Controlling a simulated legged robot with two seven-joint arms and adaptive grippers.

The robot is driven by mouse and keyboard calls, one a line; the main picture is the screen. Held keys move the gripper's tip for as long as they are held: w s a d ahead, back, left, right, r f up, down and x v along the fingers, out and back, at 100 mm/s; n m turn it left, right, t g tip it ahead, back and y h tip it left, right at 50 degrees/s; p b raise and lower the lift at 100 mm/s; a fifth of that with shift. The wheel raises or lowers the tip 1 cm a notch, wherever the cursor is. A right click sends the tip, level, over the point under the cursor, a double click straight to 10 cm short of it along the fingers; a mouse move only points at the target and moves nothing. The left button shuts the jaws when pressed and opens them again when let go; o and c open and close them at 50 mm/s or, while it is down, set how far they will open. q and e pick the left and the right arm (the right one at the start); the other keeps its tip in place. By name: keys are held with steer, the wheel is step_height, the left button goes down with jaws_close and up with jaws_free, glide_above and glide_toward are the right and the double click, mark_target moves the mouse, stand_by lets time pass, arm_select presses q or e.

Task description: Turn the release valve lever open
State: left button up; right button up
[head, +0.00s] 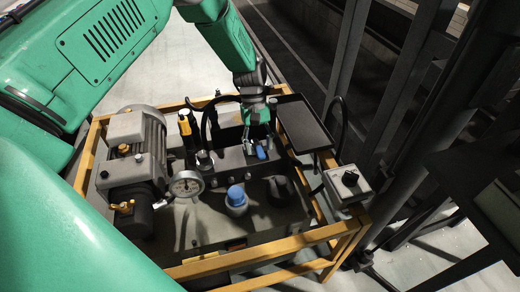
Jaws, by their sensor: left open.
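The release valve lever seems to be the small blue piece (261,153) on the dark valve block (235,162) of the hydraulic unit. My left gripper (258,146) comes down from above, its fingers pointing at the block, right at the blue piece. The fingers are open, one on each side of it or just above it; I cannot tell whether they touch it. The gripper body hides part of the block behind it. My right gripper is not in view.
A yellow frame (290,245) surrounds the unit. A grey motor (133,150) and a pressure gauge (186,184) stand left. A blue-capped fitting (236,196) is in front. A black tray (305,124) and a grey switch box (347,185) are on the right, with dark posts beyond.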

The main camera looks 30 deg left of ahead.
arm_select(q)
steer(key=shift+s+a+f, duration=0.1)
steer(key=shift+f, duration=0.35)
steer(key=shift+d+r, duration=0.15)
steer(key=shift+d, duration=0.2)
steer(key=shift+c, duration=0.8)
steer(key=shift+d, duration=0.1)
jaws_close()
